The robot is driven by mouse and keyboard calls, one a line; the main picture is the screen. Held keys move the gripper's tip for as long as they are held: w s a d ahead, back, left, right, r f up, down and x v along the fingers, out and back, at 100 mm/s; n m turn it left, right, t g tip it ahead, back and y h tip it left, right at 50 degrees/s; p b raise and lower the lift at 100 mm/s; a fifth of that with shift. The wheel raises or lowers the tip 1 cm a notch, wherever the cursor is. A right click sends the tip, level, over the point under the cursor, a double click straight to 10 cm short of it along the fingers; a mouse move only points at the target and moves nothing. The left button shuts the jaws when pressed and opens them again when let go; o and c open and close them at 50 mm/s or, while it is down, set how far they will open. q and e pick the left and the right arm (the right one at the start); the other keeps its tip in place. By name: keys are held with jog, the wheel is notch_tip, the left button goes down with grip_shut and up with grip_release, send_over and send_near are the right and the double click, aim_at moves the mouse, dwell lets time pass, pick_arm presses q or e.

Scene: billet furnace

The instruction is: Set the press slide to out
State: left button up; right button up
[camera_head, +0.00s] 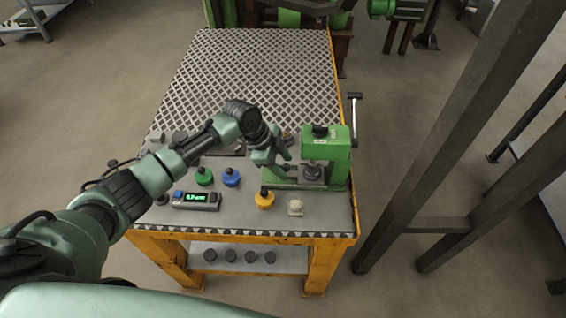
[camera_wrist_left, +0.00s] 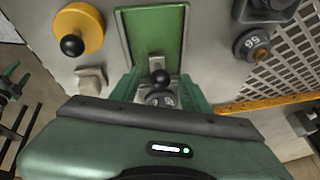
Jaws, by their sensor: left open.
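The green press (camera_head: 325,146) stands at the right of the table, with its flat green base (camera_head: 338,185) below. In the left wrist view a green slide bed (camera_wrist_left: 152,38) runs up from a grey plate carrying a black ball knob (camera_wrist_left: 160,77) and a dark numbered disc (camera_wrist_left: 160,98). In the head view a dark round piece (camera_head: 312,172) sits under the press head. My left gripper (camera_head: 284,168) is open, low at the press's left side. Its fingers show on either side of the knob, apart from it as far as I can see. My right gripper is not in view.
Left of the press stand yellow (camera_head: 265,199), blue (camera_head: 231,177) and green (camera_head: 204,177) knobbed pieces. A pale block (camera_head: 296,208) lies in front. A lit digital display (camera_head: 196,200) is near the front edge. A lever (camera_head: 355,115) sticks out right of the press. The table's back is clear.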

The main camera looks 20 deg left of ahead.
pick_arm(q)
grip_shut()
dwell(1.4)
